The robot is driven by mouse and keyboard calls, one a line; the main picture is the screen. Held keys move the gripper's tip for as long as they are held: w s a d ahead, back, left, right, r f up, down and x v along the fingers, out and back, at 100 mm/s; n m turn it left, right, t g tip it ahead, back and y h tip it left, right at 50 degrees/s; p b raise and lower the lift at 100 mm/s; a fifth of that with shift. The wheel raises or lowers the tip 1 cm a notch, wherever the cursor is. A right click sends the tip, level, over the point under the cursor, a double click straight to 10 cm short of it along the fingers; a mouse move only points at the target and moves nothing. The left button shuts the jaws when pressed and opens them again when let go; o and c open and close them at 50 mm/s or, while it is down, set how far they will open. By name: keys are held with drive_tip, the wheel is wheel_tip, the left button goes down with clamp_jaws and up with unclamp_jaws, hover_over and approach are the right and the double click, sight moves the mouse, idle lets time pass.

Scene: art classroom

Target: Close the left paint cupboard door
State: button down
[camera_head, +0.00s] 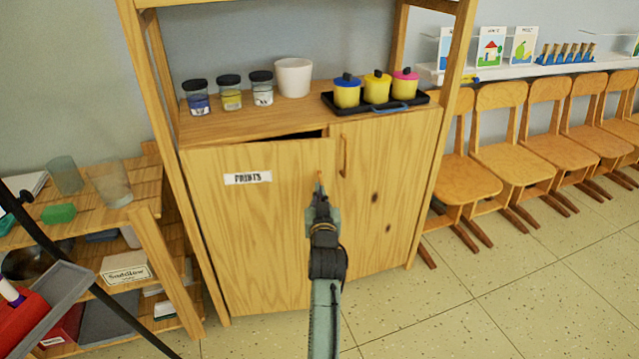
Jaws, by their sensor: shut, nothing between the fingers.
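The left paint cupboard door (255,235) is a wooden panel with a white PAINTS label (248,177). It stands slightly ajar, with a dark gap along its top edge near the right end. The right door (385,200) looks flush and has a vertical wooden handle (343,157). My gripper (319,188) is shut and empty. It appears in front of the left door's right edge, near the seam between the doors. My arm hides part of this edge. I cannot tell whether the fingertips touch the door.
On the cupboard top (215,123) stand several lidded jars, a white pot (294,77) and a black tray (421,97) with three paint pots. A cluttered wooden shelf (150,225) stands at left. Chairs (500,95) line the right wall. The floor (440,310) at front right is clear.

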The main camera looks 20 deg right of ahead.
sight(317, 176)
drive_tip(key=shift+p+x, duration=0.3)
drive_tip(key=shift+x, duration=1.5)
drive_tip(key=b+x, duration=0.2)
drive_tip(key=x, duration=0.2)
drive_tip(key=shift+w+a+r, duration=0.1)
drive_tip(key=shift+w+r, duration=0.05)
drive_tip(key=shift+w, duration=0.15)
drive_tip(key=shift+r, duration=0.2)
drive_tip(key=shift+s+f, duration=0.1)
